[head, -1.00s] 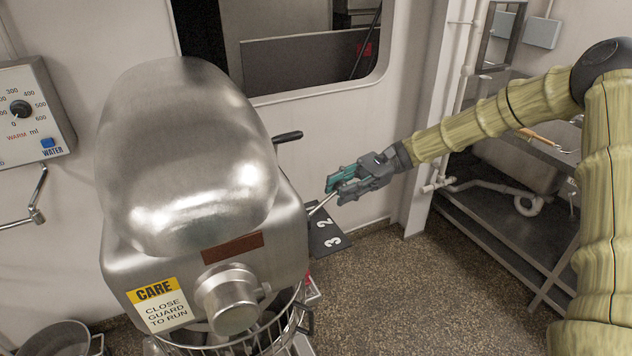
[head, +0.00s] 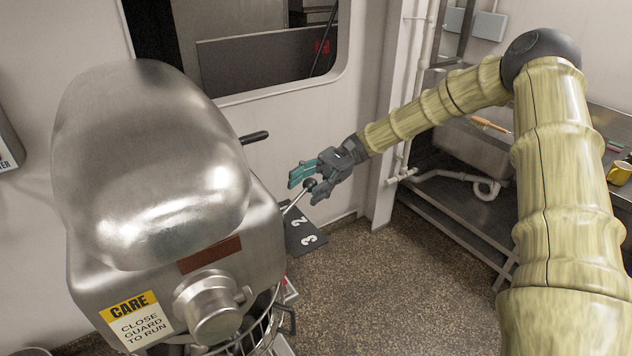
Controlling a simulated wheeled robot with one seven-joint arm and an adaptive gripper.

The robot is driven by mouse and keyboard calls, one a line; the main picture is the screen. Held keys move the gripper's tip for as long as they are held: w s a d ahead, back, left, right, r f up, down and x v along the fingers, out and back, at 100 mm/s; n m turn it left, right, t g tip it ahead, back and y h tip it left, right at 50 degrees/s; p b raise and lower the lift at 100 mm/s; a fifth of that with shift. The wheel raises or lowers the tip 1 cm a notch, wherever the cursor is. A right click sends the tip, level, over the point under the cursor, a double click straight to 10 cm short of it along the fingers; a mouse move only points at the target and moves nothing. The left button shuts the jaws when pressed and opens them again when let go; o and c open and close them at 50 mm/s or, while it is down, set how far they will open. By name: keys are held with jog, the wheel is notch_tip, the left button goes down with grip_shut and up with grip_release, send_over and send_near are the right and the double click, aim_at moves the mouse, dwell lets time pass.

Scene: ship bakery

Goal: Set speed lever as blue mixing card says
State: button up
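The mixer (head: 150,160) is a large steel machine at the left. Its speed lever (head: 296,201) is a thin metal rod with a dark ball knob (head: 309,185), rising from the mixer's right side. A black speed plate (head: 306,236) beside it shows a white 2 and 3; the rest of the plate is hidden by the mixer. My gripper (head: 303,184) is open, with its teal-tipped fingers around or just beside the knob; I cannot tell whether they touch it. The blue mixing card is not in view.
A second black-handled lever (head: 254,137) sticks out behind the mixer. A CARE sign (head: 137,318) and a wire bowl guard (head: 262,335) are at its front. A steel sink counter (head: 470,150) stands at the right, with a yellow mug (head: 619,172). The floor between is clear.

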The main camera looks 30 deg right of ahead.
jog(key=shift+s+d+r, duration=0.1)
jog(key=shift+s+d, duration=0.15)
jog(key=shift+d, duration=0.05)
jog(key=shift+w+d, duration=0.4)
jog(key=shift+d, duration=0.15)
jog(key=v, duration=1)
jog(key=shift+w+d, duration=0.2)
jog(key=shift+d, duration=0.05)
